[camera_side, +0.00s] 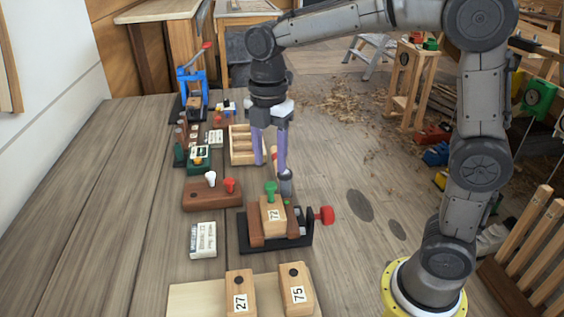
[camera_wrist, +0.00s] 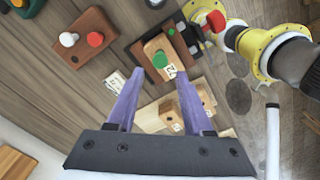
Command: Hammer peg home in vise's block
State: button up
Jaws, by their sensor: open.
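The vise (camera_side: 303,240) is dark, with a red screw knob (camera_side: 325,215), and grips a wooden block (camera_side: 272,216) labelled 72. A green peg (camera_side: 270,190) stands upright from the block's top; its head also shows in the wrist view (camera_wrist: 159,60). My gripper (camera_side: 270,168) is open, its purple fingers pointing down above and behind the vise. In the wrist view the fingers (camera_wrist: 158,78) are apart with nothing between them. A grey rounded piece (camera_side: 286,183) shows just below the right fingertip in the side view; I cannot tell if it is a hammer head.
A brown block (camera_side: 211,196) with white and red pegs lies left of the vise. A white card (camera_side: 203,240) lies in front of it. Blocks 27 (camera_side: 240,293) and 75 (camera_side: 296,288) stand on a board in front. A wooden rack (camera_side: 246,143) and blue press (camera_side: 193,87) stand behind.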

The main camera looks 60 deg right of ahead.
jog(key=m, duration=0.6)
jog(key=shift+w, duration=0.4)
jog(key=w+d+f+m, duration=0.1)
jog(key=d+m, duration=0.2)
jog(key=m, duration=0.4)
jog(key=w+d+f+m, duration=0.2)
jog(key=d+m, duration=0.2)
jog(key=m, duration=0.4)
jog(key=w+d+f+m, duration=0.1)
jog(key=d+m, duration=0.3)
jog(key=m, duration=0.3)
jog(key=shift+w+d+f, duration=0.15)
jog(key=shift+w+f, duration=0.1)
jog(key=shift+f, duration=0.15)
jog(key=shift+d+f, duration=0.1)
jog(key=shift+d, duration=0.05)
jog(key=shift+f, duration=4.4)
